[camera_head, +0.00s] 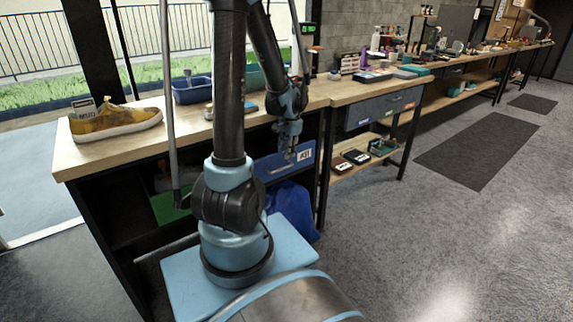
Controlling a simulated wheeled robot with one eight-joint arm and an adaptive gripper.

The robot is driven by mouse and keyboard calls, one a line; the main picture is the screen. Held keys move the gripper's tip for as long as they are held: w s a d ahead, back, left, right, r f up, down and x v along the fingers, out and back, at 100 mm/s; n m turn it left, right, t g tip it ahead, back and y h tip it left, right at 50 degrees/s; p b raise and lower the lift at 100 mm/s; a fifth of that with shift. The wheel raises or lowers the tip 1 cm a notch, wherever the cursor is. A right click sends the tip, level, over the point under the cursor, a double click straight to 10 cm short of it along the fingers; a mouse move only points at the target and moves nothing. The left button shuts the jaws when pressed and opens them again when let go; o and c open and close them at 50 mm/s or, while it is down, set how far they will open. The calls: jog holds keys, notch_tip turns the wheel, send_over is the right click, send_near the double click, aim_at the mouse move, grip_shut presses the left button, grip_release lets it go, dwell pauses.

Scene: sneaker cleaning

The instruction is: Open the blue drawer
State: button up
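The blue drawer (272,168) is under the wooden workbench, to the right of my arm's column. Its front carries a white label (304,156) with dark marks on it. My arm partly hides the left part of the drawer. My gripper (291,153) hangs down just in front of the drawer's upper edge. Its fingers are small and dark here, and I cannot tell whether they are open or touch the drawer. No handle is clearly visible.
A yellow sneaker (115,120) and a blue basin (192,90) stand on the bench. A grey-blue drawer (385,107) sits in the bench to the right. A blue bag-like thing (293,205) is below the blue drawer. The floor on the right is clear, with dark mats (487,150).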

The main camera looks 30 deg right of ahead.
aim_at(285, 168)
jog(key=shift+w+f, duration=0.25)
jog(key=shift+f, duration=1.05)
jog(key=shift+w+f, duration=0.2)
jog(key=shift+f, duration=1.05)
jog(key=shift+w+f, duration=0.25)
jog(key=shift+f, duration=1.05)
